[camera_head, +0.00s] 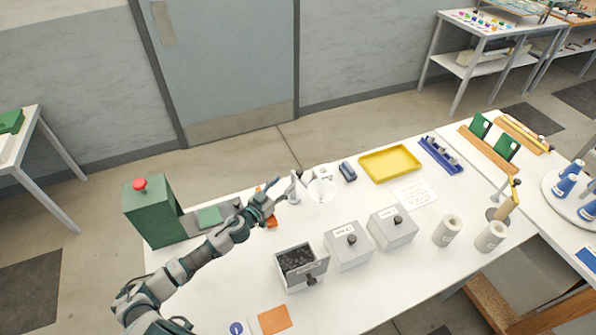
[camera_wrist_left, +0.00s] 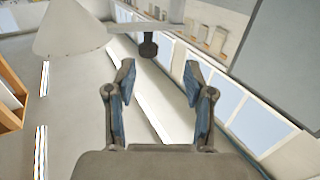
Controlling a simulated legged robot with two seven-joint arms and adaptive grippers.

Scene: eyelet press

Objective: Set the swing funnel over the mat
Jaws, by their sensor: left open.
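The swing funnel (camera_head: 322,190) is a pale cone on the white table, beside a short upright post (camera_head: 295,189). In the left wrist view the funnel (camera_wrist_left: 70,32) is at upper left, with a flat arm and a dark knob (camera_wrist_left: 148,45) to its right. My left gripper (camera_head: 283,194) is left of the funnel and close to the post. In the left wrist view its fingers (camera_wrist_left: 159,78) are spread and empty, with the knob beyond the gap. A green square pad (camera_head: 208,217) lies left of the gripper; I cannot tell whether it is the mat. My right gripper is not in view.
A green press box (camera_head: 153,211) with a red button stands at the table's left. An open grey bin (camera_head: 302,268) and two lidded bins (camera_head: 349,246) stand in front of the funnel. A yellow tray (camera_head: 390,163) is farther right. An orange square (camera_head: 274,320) lies near the front.

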